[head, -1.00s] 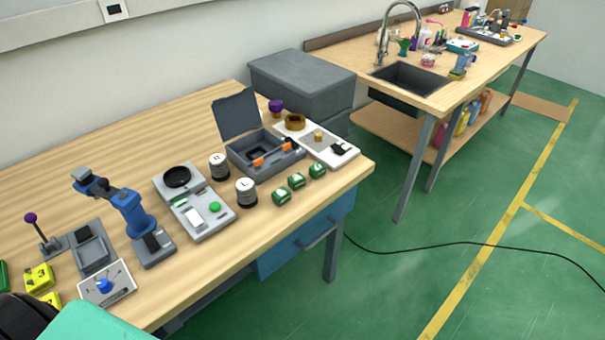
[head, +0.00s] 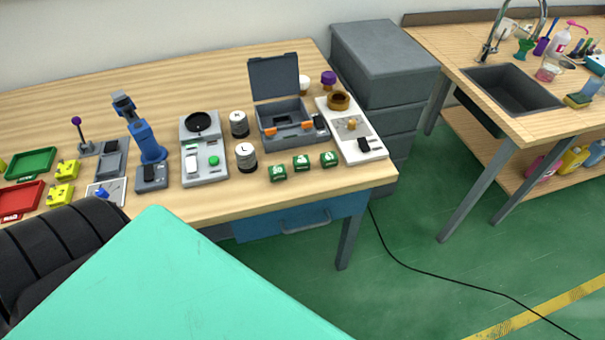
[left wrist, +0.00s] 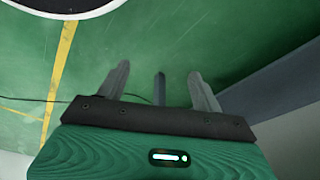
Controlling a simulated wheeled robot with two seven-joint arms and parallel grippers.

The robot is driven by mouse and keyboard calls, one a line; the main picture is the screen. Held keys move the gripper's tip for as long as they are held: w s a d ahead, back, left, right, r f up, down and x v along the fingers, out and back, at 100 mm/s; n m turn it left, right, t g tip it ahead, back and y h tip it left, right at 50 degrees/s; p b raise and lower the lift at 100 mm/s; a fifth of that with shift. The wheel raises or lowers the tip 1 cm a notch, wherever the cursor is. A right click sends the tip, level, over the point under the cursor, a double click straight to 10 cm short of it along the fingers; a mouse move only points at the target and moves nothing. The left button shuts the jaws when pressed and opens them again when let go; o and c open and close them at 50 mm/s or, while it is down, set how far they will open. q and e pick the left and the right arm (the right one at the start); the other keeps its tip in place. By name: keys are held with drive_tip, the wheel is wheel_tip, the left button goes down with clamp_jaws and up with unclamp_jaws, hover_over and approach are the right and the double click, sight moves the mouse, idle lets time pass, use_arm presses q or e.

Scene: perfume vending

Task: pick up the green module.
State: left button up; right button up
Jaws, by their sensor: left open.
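Three small green modules with white markings stand in a row near the front right edge of the wooden table in the head view: a left one (head: 278,173), a middle one (head: 302,163) and a right one (head: 329,159). The markings are too small to read. My left gripper (left wrist: 158,70) shows in the left wrist view with its two fingers apart and nothing between them. It points over the green floor, away from the modules, which are not in that view. Neither gripper shows in the head view.
Behind the modules are an open grey case (head: 288,143) and a white panel with a gold ring (head: 368,152). White and black canisters (head: 246,157), a grey scale-like device (head: 206,172) and a blue stand (head: 148,145) are to the left. A sink bench (head: 470,58) stands right.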

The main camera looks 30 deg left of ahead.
use_arm(q)
drive_tip(key=w+d+r+n+h+p, duration=0.1)
drive_tip(key=w+r, duration=0.7)
drive_tip(key=r, duration=0.3)
drive_tip(key=w+d+r+n+h, duration=0.1)
drive_tip(key=w+d+r, duration=0.1)
drive_tip(key=w+r, duration=0.75)
wheel_tip(320, 180, up, 29)
drive_tip(key=n+g+y, duration=0.2)
drive_tip(key=n, duration=0.7)
hover_over(302, 161)
drive_tip(key=f, duration=0.2)
drive_tip(key=f+p, duration=0.1)
drive_tip(key=f, duration=0.5)
drive_tip(key=shift+a+f+p, duration=0.1)
drive_tip(key=shift+a+p, duration=0.15)
drive_tip(key=shift+p, duration=0.15)
wheel_tip(302, 161, down, 4)
drive_tip(key=shift+d+f+p, duration=0.1)
drive_tip(key=shift+d+p, duration=0.05)
drive_tip(key=shift+p, duration=0.55)
drive_tip(key=shift+f, duration=0.55)
drive_tip(key=c, duration=1)
drive_tip(key=shift+c, duration=0.4)
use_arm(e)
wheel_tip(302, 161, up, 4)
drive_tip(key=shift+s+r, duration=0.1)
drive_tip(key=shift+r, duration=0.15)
